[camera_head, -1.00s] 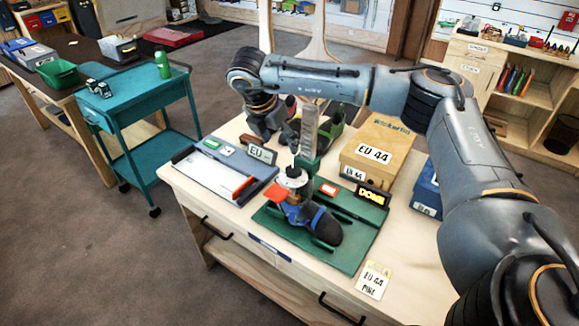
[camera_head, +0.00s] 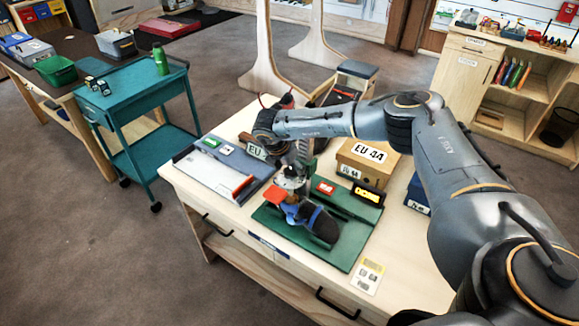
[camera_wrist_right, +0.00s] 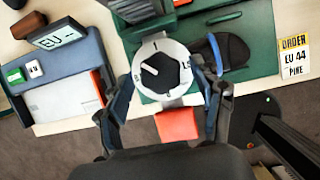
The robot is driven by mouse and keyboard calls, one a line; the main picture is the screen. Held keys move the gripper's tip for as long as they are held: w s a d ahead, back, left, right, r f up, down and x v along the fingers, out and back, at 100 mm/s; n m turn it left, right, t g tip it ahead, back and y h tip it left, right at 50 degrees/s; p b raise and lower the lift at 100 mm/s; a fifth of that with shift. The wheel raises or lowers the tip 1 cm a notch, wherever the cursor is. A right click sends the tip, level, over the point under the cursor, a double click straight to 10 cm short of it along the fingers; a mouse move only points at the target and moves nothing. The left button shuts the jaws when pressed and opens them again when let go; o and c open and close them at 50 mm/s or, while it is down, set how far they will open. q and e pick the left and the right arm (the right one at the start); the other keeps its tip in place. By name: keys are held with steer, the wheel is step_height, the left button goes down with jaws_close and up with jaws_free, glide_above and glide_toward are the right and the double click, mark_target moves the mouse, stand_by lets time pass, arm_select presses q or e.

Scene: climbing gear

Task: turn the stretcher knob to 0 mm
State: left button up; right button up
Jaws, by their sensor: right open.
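The stretcher stands on a green base plate (camera_head: 345,254) on the wooden bench, with a dark shoe (camera_head: 322,226) with blue straps on it. Its knob (camera_wrist_right: 160,68), a white ring dial with a dark centre, shows in the right wrist view; a white pointer mark on the centre points to the upper left. A "15" is readable at the dial's right edge. My right gripper (camera_wrist_right: 163,84) is open, one finger on each side of the dial; I cannot tell whether they touch it. In the head view, the knob (camera_head: 291,178) is partly hidden. My left gripper is out of view.
A red-orange block (camera_wrist_right: 177,124) lies between my fingers, below the dial. A lit "DONE" sign (camera_head: 369,193) stands on the plate. A grey measuring board (camera_head: 220,172) with an EU display is left; an "EU 44" box (camera_head: 368,158) is behind. An order card (camera_head: 368,276) lies front right.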

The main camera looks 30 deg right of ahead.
steer(key=shift+c, duration=0.4)
steer(key=c, duration=1.1)
steer(key=shift+o, duration=0.2)
steer(key=shift+f, duration=0.1)
